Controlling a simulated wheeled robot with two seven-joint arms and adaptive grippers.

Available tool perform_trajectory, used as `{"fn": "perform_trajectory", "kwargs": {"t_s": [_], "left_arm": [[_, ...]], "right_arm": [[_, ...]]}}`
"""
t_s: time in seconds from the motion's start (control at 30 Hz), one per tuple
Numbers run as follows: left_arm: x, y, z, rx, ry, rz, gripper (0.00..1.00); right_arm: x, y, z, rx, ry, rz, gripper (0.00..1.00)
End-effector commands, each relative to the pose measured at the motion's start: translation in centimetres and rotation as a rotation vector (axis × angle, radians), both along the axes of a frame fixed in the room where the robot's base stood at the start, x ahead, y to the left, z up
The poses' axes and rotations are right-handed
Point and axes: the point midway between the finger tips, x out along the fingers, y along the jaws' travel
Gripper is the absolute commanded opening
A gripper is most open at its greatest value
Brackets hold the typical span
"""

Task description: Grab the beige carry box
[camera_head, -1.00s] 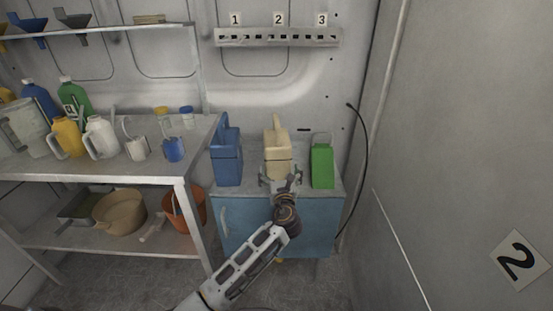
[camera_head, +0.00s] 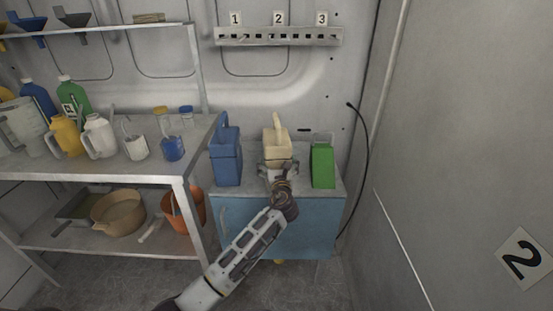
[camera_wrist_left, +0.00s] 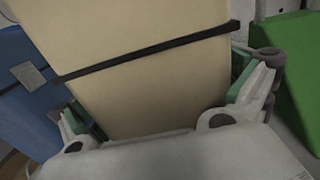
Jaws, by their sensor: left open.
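The beige carry box (camera_head: 276,146) stands on the blue cabinet between a blue box and a green one, its handle upward. It fills the middle of the left wrist view (camera_wrist_left: 135,90), with a dark band across it. My left gripper (camera_head: 278,168) is open in front of the box's lower part. In the left wrist view, its fingers (camera_wrist_left: 160,115) lie on either side of the box, close to its sides. I cannot tell whether they touch it. The box's lower front is partly hidden by the gripper. My right gripper is not in view.
The blue carry box (camera_head: 227,163) stands close on the left and the green container (camera_head: 322,165) close on the right, both on the blue cabinet (camera_head: 312,225). A metal shelf (camera_head: 100,172) with jugs and cups is at left. A numbered rail (camera_head: 278,37) is on the wall above.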

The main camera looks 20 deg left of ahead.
Motion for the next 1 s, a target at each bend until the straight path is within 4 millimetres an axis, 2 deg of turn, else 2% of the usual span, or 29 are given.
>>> {"fn": "perform_trajectory", "kwargs": {"t_s": [0.33, 0.8, 1.0], "left_arm": [[-0.02, -0.02, 0.02, 0.0, 0.0, 0.0, 1.0], [-0.03, -0.01, 0.02, 0.0, 0.0, 0.0, 0.4], [-0.01, -0.01, 0.26, 0.001, -0.004, 0.0, 0.39]], "right_arm": [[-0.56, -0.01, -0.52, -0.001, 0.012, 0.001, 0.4], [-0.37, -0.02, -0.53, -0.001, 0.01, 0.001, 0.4], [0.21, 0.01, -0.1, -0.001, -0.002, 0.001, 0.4]]}}
